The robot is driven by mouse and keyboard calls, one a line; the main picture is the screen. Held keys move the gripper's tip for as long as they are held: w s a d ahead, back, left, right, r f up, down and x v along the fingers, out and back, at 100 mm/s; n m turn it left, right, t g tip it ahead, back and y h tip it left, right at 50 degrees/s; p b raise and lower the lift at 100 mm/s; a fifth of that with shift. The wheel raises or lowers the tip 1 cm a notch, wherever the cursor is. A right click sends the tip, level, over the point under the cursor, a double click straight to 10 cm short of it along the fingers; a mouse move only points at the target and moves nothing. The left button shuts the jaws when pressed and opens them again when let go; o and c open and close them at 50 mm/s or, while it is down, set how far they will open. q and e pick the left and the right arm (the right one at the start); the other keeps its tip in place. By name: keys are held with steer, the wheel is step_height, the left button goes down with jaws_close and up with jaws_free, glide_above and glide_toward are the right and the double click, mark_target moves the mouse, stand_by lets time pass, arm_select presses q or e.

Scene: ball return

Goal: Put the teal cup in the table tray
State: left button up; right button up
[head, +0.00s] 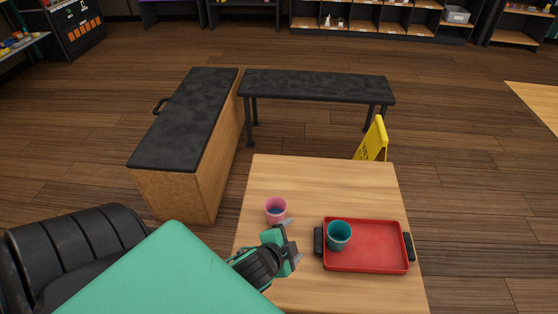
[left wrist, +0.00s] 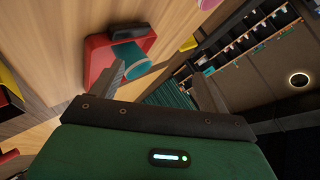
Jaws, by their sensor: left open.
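The teal cup (head: 339,235) stands upright inside the red table tray (head: 375,261), at its left end near the black handle. In the left wrist view the teal cup (left wrist: 130,62) sits on the red tray (left wrist: 97,52), just beyond one finger. My left gripper (head: 292,244) is over the wooden table, to the left of the tray and apart from the cup in the head view. Its fingers are spread with nothing between them, as the left wrist view (left wrist: 165,82) also shows. My right gripper is not in view.
A pink cup (head: 276,209) stands on the wooden table (head: 320,180), just behind my left gripper. The table's far part is clear. A yellow floor sign (head: 373,141), a dark bench (head: 316,86) and a dark-topped cabinet (head: 188,125) stand beyond the table.

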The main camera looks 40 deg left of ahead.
arm_select(q)
steer(key=s+d+n+g+h, duration=0.1)
steer(key=s+d+n+g, duration=0.2)
steer(key=s, duration=0.3)
steer(key=s+d+n+g+h, duration=0.1)
steer(key=s+d+n+g, duration=0.1)
steer(key=s, duration=0.4)
steer(key=shift+d+f+n+g, duration=0.35)
steer(key=shift+n+g, duration=0.25)
steer(key=shift+n, duration=0.4)
